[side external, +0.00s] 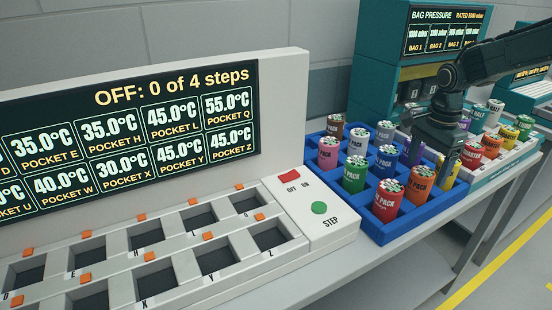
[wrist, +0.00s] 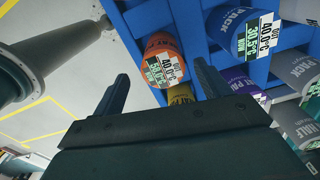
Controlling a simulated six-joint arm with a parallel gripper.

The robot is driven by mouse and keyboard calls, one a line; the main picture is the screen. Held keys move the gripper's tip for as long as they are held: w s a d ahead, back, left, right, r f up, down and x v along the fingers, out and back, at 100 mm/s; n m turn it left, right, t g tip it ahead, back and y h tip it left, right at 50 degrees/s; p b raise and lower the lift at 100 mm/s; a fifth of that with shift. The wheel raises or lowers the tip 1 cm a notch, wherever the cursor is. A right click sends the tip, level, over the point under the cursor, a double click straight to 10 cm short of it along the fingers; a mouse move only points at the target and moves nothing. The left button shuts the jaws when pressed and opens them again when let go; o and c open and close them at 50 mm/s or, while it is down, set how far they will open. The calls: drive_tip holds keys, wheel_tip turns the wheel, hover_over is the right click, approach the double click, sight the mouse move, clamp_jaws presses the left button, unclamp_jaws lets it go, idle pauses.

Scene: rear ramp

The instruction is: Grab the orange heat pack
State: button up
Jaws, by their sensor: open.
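The orange heat pack (side external: 418,187) stands upright in the front row of a blue divided tray (side external: 376,234), right of the red pack, in the side external view. In the wrist view the orange pack (wrist: 161,48) shows its labelled top, just beyond and between my fingertips. My gripper (side external: 436,150) is over the tray, behind and above the orange pack; its finger tips are hard to make out there. In the wrist view my gripper (wrist: 162,80) is open, with its two fingers wide apart and nothing seen held.
A red pack (side external: 387,203), a blue pack (side external: 385,162) and a yellow pack (side external: 448,174) stand close around the orange one. A white heater panel with pockets (side external: 205,215) is at left; its STEP button (side external: 319,208) is near the tray. More packs stand at right.

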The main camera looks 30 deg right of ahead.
drive_tip(key=shift+f, duration=0.2)
drive_tip(key=shift+w+d+f, duration=0.15)
drive_tip(key=shift+f, duration=2.4)
drive_tip(key=c, duration=1.2)
drive_tip(key=shift+c, duration=0.2)
drive_tip(key=shift+r, duration=0.2)
wheel_tip(320, 180, up, 20)
